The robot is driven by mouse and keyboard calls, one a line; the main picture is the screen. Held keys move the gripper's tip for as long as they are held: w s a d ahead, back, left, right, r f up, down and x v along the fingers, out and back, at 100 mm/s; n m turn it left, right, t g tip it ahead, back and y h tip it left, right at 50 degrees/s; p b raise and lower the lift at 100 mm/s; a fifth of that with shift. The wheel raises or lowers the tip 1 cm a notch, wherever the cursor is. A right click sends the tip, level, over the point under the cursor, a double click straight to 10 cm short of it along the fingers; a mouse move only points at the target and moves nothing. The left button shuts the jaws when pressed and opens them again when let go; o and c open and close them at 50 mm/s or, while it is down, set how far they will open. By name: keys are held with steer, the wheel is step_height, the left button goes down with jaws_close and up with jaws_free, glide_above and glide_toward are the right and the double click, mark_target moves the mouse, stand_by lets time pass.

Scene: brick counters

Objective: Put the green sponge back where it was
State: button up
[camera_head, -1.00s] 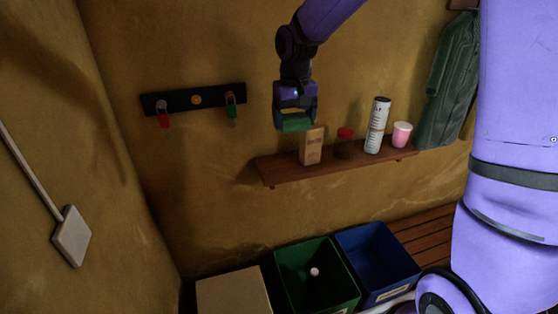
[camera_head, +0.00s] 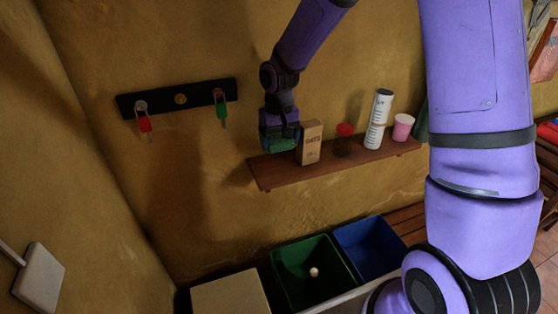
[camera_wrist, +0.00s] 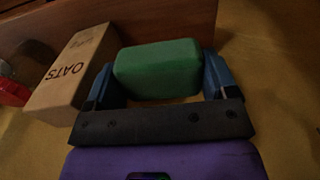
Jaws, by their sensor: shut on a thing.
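The green sponge (camera_wrist: 158,69) is between the two blue fingers of my gripper (camera_wrist: 160,80) in the wrist view. My gripper is shut on it. In the head view my gripper (camera_head: 279,143) is at the left end of the wooden wall shelf (camera_head: 278,178), left of the oats box. The sponge (camera_head: 276,144) shows there low between the fingers, partly hidden by them. It is at or just above the shelf top; I cannot tell whether it touches.
The oats box (camera_head: 311,142) stands close right of my gripper. Farther right are a red-lidded jar (camera_head: 344,141), a white can (camera_head: 378,120) and a pink cup (camera_head: 402,127). A key rack (camera_head: 178,98) hangs left. Green (camera_head: 312,254) and blue (camera_head: 367,249) bins stand below.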

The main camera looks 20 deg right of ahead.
mark_target(279, 168)
steer(key=shift+f, duration=3.6)
steer(key=o, duration=0.6)
